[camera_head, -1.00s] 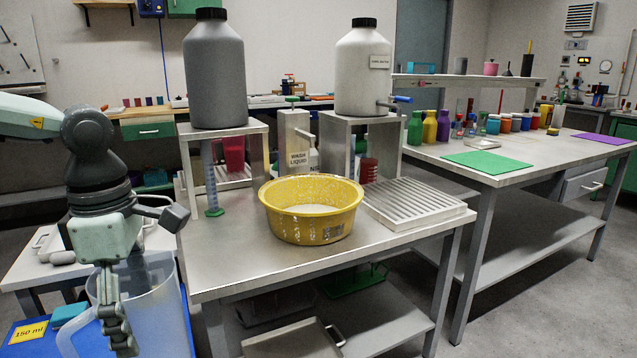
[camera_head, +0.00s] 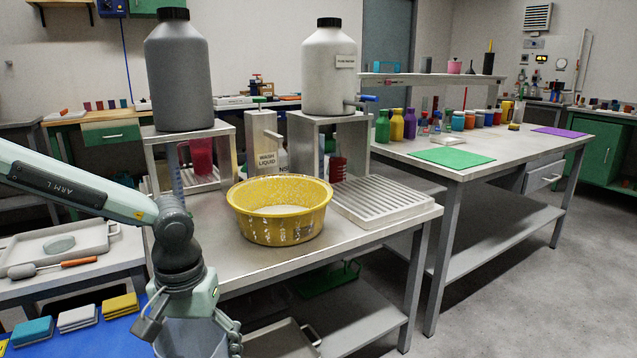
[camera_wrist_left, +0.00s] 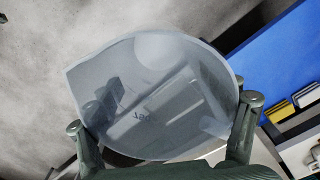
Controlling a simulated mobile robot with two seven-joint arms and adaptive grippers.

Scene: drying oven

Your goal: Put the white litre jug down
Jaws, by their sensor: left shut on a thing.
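The white litre jug (camera_head: 190,339) is translucent and shows at the bottom edge of the head view, its lower part cut off. My left gripper (camera_head: 192,318) is shut on it near the top. In the left wrist view the jug (camera_wrist_left: 150,95) fills the middle, with the fingers of my left gripper (camera_wrist_left: 163,116) on either side of it. The jug is in front of the steel table (camera_head: 255,265) and right of the blue surface (camera_head: 85,344). What lies directly under it is hidden. My right gripper is not in view.
A yellow bowl (camera_head: 280,225) and a ribbed white rack (camera_head: 382,203) stand on the steel table. Grey (camera_head: 178,75) and white (camera_head: 329,75) large bottles stand on metal stands. Teal, white and yellow blocks lie on the blue surface. The table's front left is clear.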

